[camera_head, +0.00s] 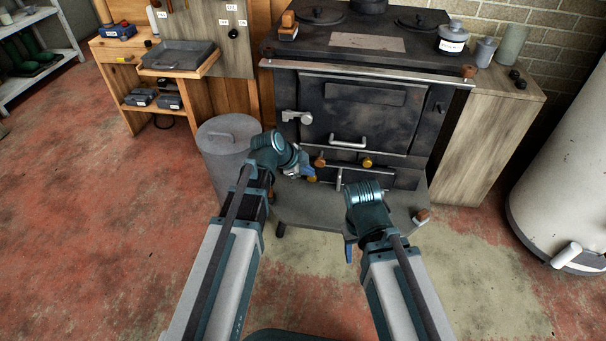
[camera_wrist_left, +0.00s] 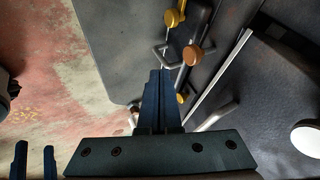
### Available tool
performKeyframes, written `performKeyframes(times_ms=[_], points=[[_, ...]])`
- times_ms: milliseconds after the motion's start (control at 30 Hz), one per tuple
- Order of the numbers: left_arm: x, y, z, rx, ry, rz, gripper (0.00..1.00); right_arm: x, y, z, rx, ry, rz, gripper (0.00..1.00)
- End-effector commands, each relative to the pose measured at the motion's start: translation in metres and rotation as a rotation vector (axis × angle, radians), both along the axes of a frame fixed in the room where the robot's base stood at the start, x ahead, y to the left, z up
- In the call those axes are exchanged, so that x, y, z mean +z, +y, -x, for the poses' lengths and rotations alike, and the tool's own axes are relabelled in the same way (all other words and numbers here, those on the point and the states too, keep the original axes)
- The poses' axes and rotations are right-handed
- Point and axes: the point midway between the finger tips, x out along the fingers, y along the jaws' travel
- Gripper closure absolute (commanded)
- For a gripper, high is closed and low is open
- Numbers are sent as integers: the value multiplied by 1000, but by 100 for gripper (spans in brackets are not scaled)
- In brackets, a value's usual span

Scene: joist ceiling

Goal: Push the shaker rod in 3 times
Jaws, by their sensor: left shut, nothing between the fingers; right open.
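Several knobbed rods stick out low on the black stove's front. A copper-brown knob (camera_head: 320,161) and a brass knob (camera_head: 367,162) sit below the oven door, and a smaller orange knob (camera_head: 311,179) is lower. I cannot tell which is the shaker rod. My left gripper (camera_head: 308,172) is shut and empty in front of the left knobs. In the left wrist view its fingertips (camera_wrist_left: 161,74) point toward the brown knob (camera_wrist_left: 192,55); the orange knob (camera_wrist_left: 180,98) is beside the fingers, contact unclear. My right gripper (camera_head: 348,249) is open, low before the stove shelf, partly hidden by its wrist.
The stove's front shelf (camera_head: 310,205) juts out below the knobs, with another brown knob (camera_head: 421,217) at its right. A grey lidded bin (camera_head: 225,165) stands close left of my left arm. A wooden cabinet (camera_head: 480,145) is at right. The floor at left is clear.

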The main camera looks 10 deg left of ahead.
Motion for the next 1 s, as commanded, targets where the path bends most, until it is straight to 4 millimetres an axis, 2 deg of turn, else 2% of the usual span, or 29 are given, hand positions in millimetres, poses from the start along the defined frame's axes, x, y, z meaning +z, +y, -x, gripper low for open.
performKeyframes(times_ms=[33, 200, 267, 400, 833, 1000], points=[[-15, -4, -7, -2, -1, -1, 100, -15, 0, 0, -2, 0, 0, 46], [-39, -15, -21, -2, -1, -1, 100, -39, 0, 0, -7, -1, 0, 46], [-31, -14, -36, 1, -1, -1, 100, -30, 0, 0, -8, -1, 0, 46], [-30, -14, -54, 1, -1, -1, 100, -30, 0, 0, -7, -1, 0, 46], [-30, -14, -58, 1, -1, -1, 100, -30, 0, 0, -7, -1, 0, 46], [-30, -14, -79, 0, -1, 0, 100, -30, 0, 0, -7, -1, 0, 46]])
